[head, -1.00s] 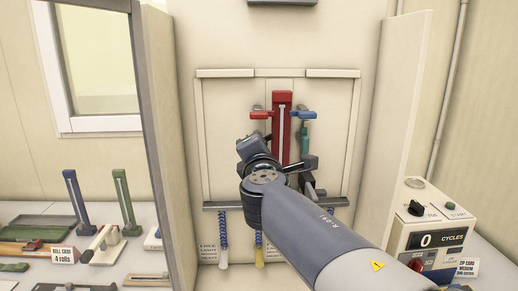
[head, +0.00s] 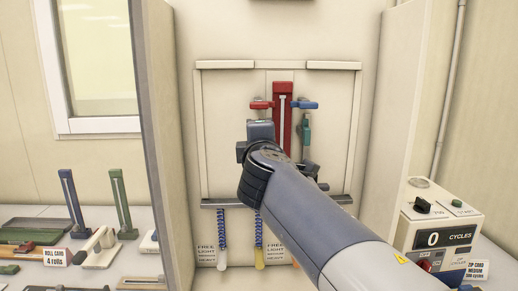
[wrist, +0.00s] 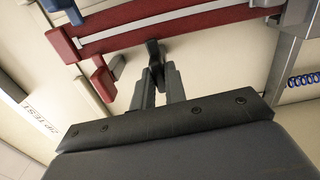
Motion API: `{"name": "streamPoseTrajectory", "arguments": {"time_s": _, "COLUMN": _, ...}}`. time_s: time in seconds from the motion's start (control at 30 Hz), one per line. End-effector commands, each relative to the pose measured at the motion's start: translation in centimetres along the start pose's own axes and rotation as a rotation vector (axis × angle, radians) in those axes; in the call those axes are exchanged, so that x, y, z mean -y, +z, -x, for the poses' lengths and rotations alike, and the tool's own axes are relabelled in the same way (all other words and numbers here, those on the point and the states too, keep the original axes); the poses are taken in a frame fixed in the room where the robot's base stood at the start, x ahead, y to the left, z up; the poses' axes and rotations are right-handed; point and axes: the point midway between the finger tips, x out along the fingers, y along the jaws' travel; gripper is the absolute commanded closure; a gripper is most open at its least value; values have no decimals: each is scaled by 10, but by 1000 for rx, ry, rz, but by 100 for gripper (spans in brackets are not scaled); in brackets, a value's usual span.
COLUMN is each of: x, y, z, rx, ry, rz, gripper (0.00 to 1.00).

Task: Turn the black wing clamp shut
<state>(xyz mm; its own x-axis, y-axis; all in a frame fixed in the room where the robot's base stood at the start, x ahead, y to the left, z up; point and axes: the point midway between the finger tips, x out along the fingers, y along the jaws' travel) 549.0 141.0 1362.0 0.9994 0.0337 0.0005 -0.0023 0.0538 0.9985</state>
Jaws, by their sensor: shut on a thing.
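The black wing clamp (wrist: 153,48) shows in the wrist view as a small dark piece beside the long red upright (wrist: 180,32). My gripper (wrist: 157,74) has its two fingers close together, shut on the clamp. In the head view the red upright (head: 283,104) stands in the middle of the test booth, with a red arm (head: 260,104) on its left and a blue arm (head: 304,105) on its right. My own arm hides the clamp and the fingertips there. I cannot tell how far the clamp is turned.
Booth walls stand close on the left (head: 165,150) and right (head: 402,110). A teal piece (head: 305,128) hangs under the blue arm. Coiled blue leads (head: 222,235) hang below the ledge. A cycle counter box (head: 437,238) stands at right; fixtures fill the left table.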

Motion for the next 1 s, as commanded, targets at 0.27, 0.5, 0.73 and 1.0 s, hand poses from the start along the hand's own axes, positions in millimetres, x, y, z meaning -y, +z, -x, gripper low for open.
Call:
{"name": "streamPoseTrajectory", "arguments": {"time_s": 0.27, "x": 1, "y": 0, "z": 0, "rx": 0, "ry": -2, "rz": -66, "gripper": 100}}
{"name": "streamPoseTrajectory", "arguments": {"time_s": 0.5, "x": 1, "y": 0, "z": 0, "rx": 0, "ry": -2, "rz": -72, "gripper": 100}}
{"name": "streamPoseTrajectory", "arguments": {"time_s": 0.73, "x": 1, "y": 0, "z": 0, "rx": 0, "ry": -2, "rz": -71, "gripper": 81}}
{"name": "streamPoseTrajectory", "arguments": {"time_s": 1.0, "x": 0, "y": 0, "z": 0, "rx": 0, "ry": -1, "rz": -70, "gripper": 65}}
